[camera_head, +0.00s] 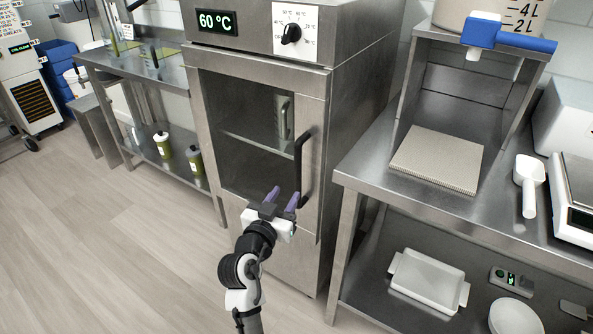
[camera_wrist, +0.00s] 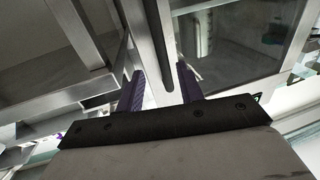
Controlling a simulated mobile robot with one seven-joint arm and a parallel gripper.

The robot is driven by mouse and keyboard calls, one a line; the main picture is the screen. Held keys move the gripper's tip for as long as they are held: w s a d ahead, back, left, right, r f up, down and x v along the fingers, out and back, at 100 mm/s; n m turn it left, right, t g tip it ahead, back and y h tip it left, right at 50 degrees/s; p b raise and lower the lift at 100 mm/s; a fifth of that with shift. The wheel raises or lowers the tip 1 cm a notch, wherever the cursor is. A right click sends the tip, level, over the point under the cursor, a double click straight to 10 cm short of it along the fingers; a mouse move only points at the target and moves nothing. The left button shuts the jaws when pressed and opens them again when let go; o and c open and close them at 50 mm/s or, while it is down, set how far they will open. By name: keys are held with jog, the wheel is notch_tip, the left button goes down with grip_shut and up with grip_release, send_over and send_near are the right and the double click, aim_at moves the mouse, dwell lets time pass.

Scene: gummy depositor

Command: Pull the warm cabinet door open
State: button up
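The warm cabinet (camera_head: 358,90) stands in the middle of the head view, with a steel-framed glass door (camera_head: 250,120) that is shut. Its black vertical bar handle (camera_head: 299,170) is on the door's right side. My gripper (camera_head: 283,199) is in front of the door near the handle's lower end, its two purple fingers apart. In the wrist view the gripper (camera_wrist: 160,88) is open, and the dark handle bar (camera_wrist: 160,45) runs down toward the gap between the fingers. I cannot tell whether the bar's end is between the fingertips; neither finger visibly touches it.
A steel bench (camera_head: 440,205) on the right holds a flat ridged plate (camera_head: 437,160) and a white scoop (camera_head: 529,185). A white tray (camera_head: 428,281) is on its lower shelf. A steel rack (camera_head: 150,75) with green bottles stands left. The floor (camera_head: 110,240) in front is clear.

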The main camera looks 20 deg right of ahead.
aim_at(297, 175)
jog(key=p+x, duration=0.2)
jog(key=x, duration=0.8)
jog(key=shift+w, duration=0.1)
jog(key=shift+a, duration=0.1)
grip_shut()
